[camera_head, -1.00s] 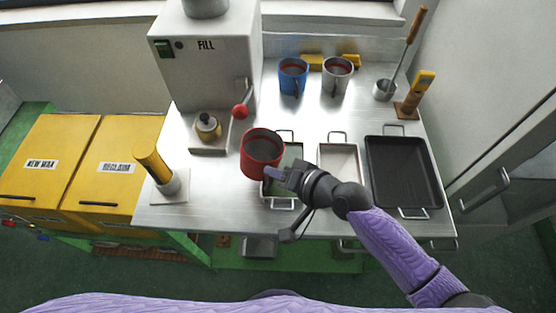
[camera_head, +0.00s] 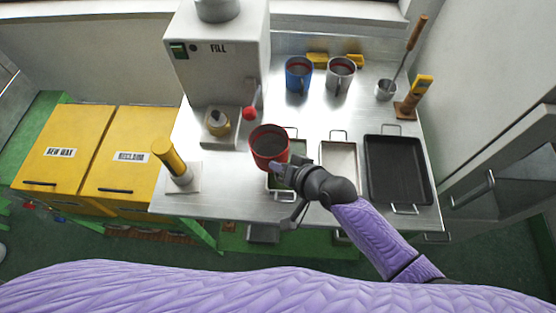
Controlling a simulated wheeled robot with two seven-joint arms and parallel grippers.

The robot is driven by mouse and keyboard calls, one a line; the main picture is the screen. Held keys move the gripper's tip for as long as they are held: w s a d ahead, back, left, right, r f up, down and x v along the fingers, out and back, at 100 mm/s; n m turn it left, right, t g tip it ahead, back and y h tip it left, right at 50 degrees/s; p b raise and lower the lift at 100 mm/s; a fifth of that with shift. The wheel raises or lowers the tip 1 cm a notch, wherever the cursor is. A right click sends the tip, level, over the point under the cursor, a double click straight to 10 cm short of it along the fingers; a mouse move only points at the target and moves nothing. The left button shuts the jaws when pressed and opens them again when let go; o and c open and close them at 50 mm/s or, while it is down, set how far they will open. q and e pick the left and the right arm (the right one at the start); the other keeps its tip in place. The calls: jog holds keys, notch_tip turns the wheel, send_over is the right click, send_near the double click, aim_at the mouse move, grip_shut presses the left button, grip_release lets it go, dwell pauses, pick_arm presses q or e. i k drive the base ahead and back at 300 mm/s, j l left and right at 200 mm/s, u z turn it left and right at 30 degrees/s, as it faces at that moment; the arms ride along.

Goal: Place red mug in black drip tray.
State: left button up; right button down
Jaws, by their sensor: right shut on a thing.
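The red mug (camera_head: 268,148) is upright near the middle of the steel bench, at the left end of a green-bottomed tray. My right gripper (camera_head: 282,170) is shut on the red mug at its lower right side. Whether the mug hangs above the bench or touches it is hard to tell. The black drip tray (camera_head: 398,172) lies empty at the right of the bench, to the right of the mug and gripper. My left gripper is not in view.
A white-bottomed tray (camera_head: 339,160) lies between mug and black tray; the green-bottomed tray (camera_head: 281,185) is partly hidden. A blue mug (camera_head: 299,76) and a grey mug (camera_head: 340,76) stand behind. The fill machine (camera_head: 222,60), yellow-handled tool (camera_head: 169,155) and ladle (camera_head: 386,90) stand around.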

aim_at(405, 177)
jog(key=l+z, duration=0.2)
jog(key=l, duration=0.25)
jog(key=i+l+z, duration=0.15)
jog(key=l, duration=0.3)
jog(key=i+l+z, duration=0.2)
jog(key=l, duration=0.2)
jog(key=k+l, duration=0.05)
jog(key=k, duration=0.05)
